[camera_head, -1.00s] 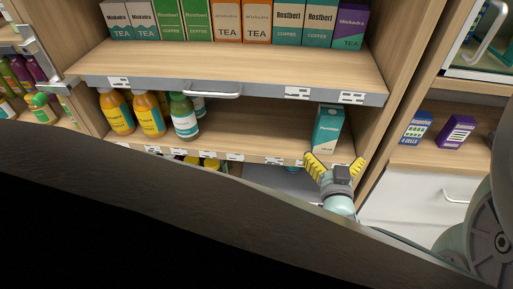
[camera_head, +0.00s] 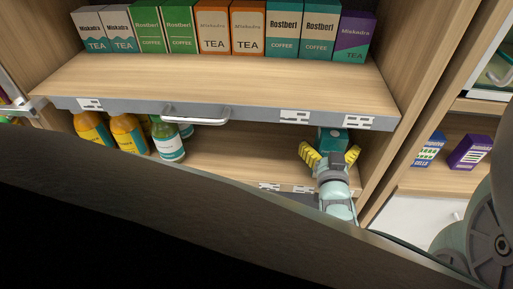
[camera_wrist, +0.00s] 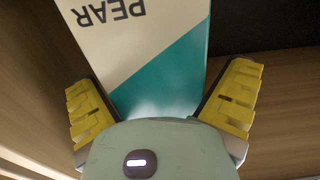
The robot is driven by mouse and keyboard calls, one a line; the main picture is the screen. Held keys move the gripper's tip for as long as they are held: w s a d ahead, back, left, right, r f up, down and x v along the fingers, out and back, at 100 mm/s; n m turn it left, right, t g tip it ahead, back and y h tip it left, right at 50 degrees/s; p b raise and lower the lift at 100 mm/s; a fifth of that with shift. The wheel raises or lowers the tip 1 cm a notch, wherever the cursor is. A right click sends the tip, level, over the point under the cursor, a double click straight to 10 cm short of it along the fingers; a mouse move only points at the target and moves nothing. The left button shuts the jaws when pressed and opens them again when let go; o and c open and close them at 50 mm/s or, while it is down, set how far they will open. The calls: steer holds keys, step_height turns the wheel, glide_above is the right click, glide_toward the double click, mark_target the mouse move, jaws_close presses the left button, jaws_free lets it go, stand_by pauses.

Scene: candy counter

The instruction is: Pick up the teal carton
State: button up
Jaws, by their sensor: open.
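The teal carton (camera_head: 332,141) stands on the lower shelf at its right end, partly hidden behind my gripper and under the upper shelf's edge. In the wrist view the teal and cream carton (camera_wrist: 165,75) shows the upside-down word PEAR and fills the space between the fingers. My gripper (camera_head: 331,156) is open, with yellow pads spread on either side of the carton. In the wrist view my gripper (camera_wrist: 162,105) has gaps, at least higher up, between the pads and the carton; contact low down cannot be told.
The upper shelf (camera_head: 225,82) with its handle overhangs the lower shelf (camera_head: 240,160). Bottles (camera_head: 168,140) stand at the lower shelf's left. A wooden side panel (camera_head: 385,150) is close on the right. The lower shelf's middle is clear.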

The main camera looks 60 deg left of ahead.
steer(key=shift+s, duration=0.2)
steer(key=shift+c, duration=1)
steer(key=shift+d, duration=0.1)
steer(key=c, duration=1.1)
steer(key=shift+r, duration=0.1)
